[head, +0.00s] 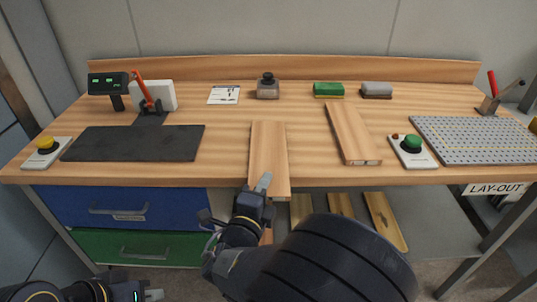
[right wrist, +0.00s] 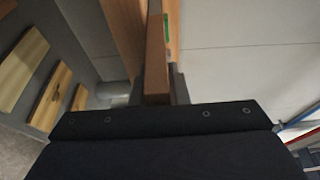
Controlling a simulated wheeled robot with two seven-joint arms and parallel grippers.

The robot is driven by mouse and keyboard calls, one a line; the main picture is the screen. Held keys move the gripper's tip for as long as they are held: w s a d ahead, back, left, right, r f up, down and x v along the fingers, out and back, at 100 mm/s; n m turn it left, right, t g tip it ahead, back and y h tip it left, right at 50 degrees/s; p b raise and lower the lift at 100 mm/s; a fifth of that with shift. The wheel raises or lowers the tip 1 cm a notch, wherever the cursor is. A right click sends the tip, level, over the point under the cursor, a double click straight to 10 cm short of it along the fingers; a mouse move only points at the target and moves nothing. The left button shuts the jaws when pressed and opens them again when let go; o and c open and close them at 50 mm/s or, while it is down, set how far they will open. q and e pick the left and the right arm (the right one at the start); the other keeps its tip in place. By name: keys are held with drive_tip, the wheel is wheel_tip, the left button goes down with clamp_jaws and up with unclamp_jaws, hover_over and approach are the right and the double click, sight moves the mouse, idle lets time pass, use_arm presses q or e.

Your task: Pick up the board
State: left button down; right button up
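The board (head: 268,142) is a flat light-wood plank lying on the workbench, its near end sticking out past the front edge. My right gripper (head: 262,187) is at that near end, with one finger over the top face. In the right wrist view the board (right wrist: 156,55) shows edge-on between the two fingers of the right gripper (right wrist: 160,85). Whether both fingers press on it is not clear. My left gripper (head: 152,295) is low at the left, in front of the drawers and away from the board; its finger opening is not clear.
On the workbench (head: 225,168), a second wooden board (head: 352,135) lies to the right, near a green-button box (head: 412,148) and a perforated plate (head: 475,138). A dark mat (head: 135,144) lies left. Several planks (head: 384,220) rest on the shelf below.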

clamp_jaws()
